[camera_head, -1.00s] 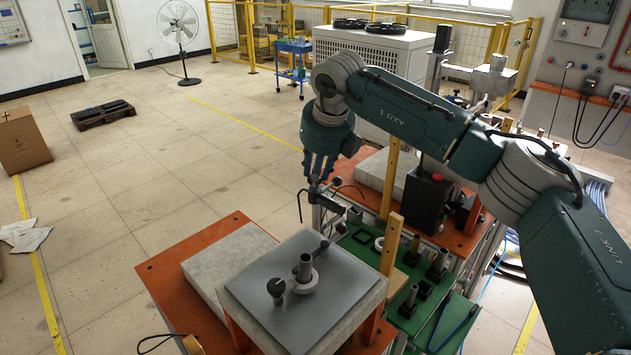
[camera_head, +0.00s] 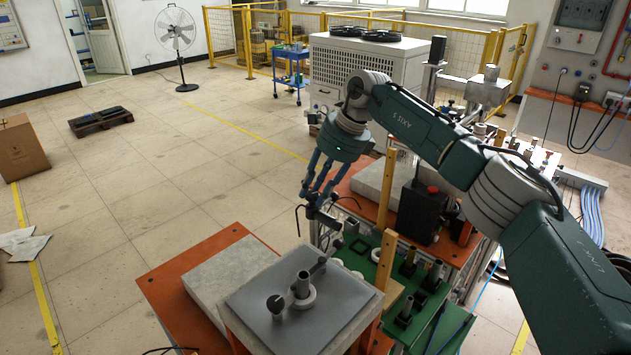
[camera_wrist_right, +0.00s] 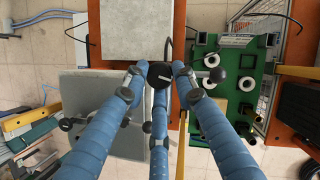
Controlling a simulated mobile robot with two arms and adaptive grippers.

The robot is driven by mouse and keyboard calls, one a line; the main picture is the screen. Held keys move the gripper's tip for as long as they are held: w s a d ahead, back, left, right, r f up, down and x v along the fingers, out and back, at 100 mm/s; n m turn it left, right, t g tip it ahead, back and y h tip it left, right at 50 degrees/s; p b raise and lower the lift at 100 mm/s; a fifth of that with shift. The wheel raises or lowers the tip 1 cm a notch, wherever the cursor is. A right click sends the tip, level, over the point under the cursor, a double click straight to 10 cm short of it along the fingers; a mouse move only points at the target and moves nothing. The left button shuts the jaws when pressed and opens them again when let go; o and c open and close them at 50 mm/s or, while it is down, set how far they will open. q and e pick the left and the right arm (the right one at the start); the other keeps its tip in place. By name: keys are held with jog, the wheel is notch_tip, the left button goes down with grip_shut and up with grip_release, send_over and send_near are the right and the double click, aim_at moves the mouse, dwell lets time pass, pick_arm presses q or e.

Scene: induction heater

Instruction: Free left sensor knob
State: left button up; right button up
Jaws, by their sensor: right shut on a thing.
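My right gripper (camera_head: 317,190) has blue fingers pointing down over the left edge of the green fixture board. In the right wrist view the fingertips (camera_wrist_right: 159,74) close around a round black knob (camera_wrist_right: 160,77) with a pale mark on top. I take it for the left sensor knob. In the head view the fingers hide most of the knob; a dark sensor bracket (camera_head: 320,214) shows just below them. A thin bent black rod (camera_head: 298,219) hangs to its left. My left gripper is in neither view now.
A grey plate (camera_head: 340,308) with a metal cylinder (camera_head: 302,285) and a black ball knob (camera_head: 275,304) stands in front. The green board (camera_head: 378,270) holds several dark fixtures. Open floor lies left.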

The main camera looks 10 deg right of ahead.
jog(key=shift+w+r+n+g+y+p, duration=0.15)
jog(key=shift+r+n+g+p, duration=0.1)
jog(key=shift+n+p, duration=0.45)
jog(key=shift+w+r+n+g+y+p, duration=0.2)
jog(key=shift+n+p, duration=0.3)
jog(key=shift+n, duration=0.4)
jog(key=shift+f, duration=0.15)
jog(key=o, duration=1.2)
jog(key=shift+c, duration=0.2)
jog(key=shift+s+f, duration=0.1)
jog(key=shift+s, duration=0.05)
jog(key=v, duration=0.7)
jog(key=shift+r, duration=0.25)
